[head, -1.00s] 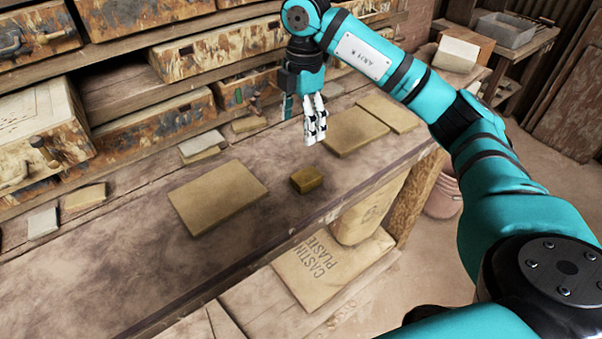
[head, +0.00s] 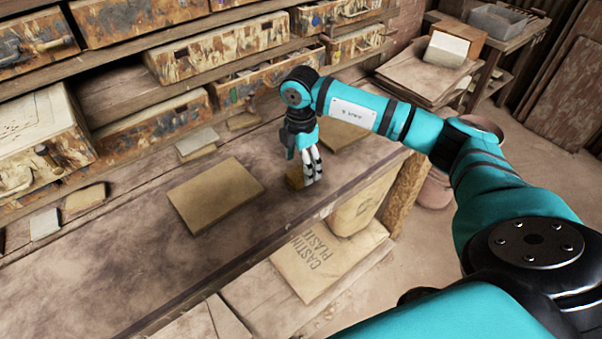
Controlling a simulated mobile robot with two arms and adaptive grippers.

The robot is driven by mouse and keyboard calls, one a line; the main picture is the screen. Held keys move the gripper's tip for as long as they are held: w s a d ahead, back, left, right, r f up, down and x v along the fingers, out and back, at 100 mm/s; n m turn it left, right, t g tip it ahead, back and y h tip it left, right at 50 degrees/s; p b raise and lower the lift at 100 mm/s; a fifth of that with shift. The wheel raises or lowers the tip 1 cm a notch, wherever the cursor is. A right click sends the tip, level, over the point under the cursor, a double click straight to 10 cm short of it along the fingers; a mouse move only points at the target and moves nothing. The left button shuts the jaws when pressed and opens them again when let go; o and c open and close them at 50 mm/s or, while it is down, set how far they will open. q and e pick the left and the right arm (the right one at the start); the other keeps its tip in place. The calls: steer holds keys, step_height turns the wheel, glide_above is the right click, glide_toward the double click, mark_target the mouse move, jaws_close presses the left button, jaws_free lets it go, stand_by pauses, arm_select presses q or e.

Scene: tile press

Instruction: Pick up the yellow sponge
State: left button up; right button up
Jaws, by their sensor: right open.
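The gripper is open. I cannot tell whether the fingers touch the sponge or are around it. My left gripper is not in view.
A large tan tile (head: 215,193) lies left of the sponge on the bench (head: 150,245). Another tan tile (head: 343,132) lies behind my right gripper. Drawers line the back. A casting plaster bag (head: 318,258) lies below the bench front.

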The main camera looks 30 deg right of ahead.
mark_target(301, 172)
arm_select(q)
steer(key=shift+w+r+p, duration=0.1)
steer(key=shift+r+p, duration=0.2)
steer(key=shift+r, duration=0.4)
arm_select(e)
steer(key=shift+f, duration=1.75)
steer(key=c, duration=1)
steer(key=shift+c, duration=0.2)
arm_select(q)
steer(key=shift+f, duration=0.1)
arm_select(e)
steer(key=shift+r, duration=0.1)
